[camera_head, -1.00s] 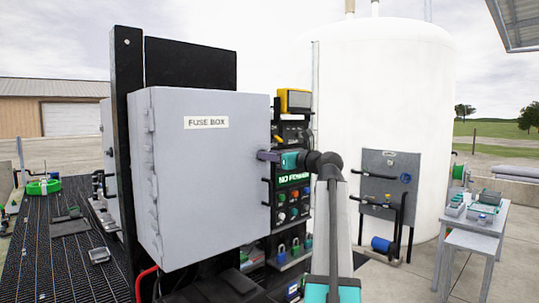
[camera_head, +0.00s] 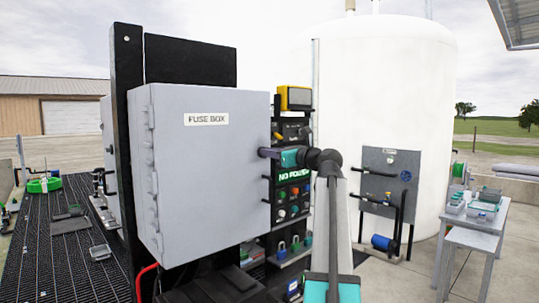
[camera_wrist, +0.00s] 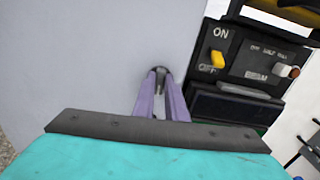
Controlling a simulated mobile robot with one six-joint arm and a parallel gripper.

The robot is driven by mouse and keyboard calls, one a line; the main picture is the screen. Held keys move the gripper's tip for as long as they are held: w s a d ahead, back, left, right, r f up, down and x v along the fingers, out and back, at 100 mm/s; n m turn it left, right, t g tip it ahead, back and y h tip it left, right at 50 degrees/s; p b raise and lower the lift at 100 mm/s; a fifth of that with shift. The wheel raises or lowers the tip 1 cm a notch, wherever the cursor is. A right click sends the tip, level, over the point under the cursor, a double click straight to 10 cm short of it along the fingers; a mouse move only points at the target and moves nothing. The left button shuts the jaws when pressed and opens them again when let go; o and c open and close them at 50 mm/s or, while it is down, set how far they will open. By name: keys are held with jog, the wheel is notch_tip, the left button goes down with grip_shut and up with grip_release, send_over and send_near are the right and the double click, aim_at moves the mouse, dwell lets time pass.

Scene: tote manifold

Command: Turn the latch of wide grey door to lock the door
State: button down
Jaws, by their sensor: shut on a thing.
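The wide grey door (camera_head: 200,165) of the box labelled FUSE BOX is closed in the head view. It also fills the left of the wrist view (camera_wrist: 75,60). My gripper (camera_head: 264,153) is at the door's right edge, at about mid-height. In the wrist view my gripper's purple fingers (camera_wrist: 160,85) are shut on a small dark latch (camera_wrist: 159,71) on the door face. The fingers hide most of the latch, so I cannot tell its exact angle.
A panel with a yellow ON/OFF switch (camera_wrist: 217,59) sits just right of the fingers. A yellow device (camera_head: 295,98) is above it. Padlocks (camera_head: 295,245) hang below. A white tank (camera_head: 380,90) stands behind. A table (camera_head: 485,218) is at the right.

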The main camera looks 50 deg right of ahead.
jog(key=shift+a+f+n+b, duration=0.15)
jog(key=shift+n+b, duration=2.7)
jog(key=shift+n, duration=1.5)
jog(key=shift+a+f+n+b, duration=0.1)
jog(key=shift+n+b, duration=2.7)
jog(key=shift+n, duration=1.55)
jog(key=c, duration=1.8)
grip_release()
jog(key=shift+s, duration=0.15)
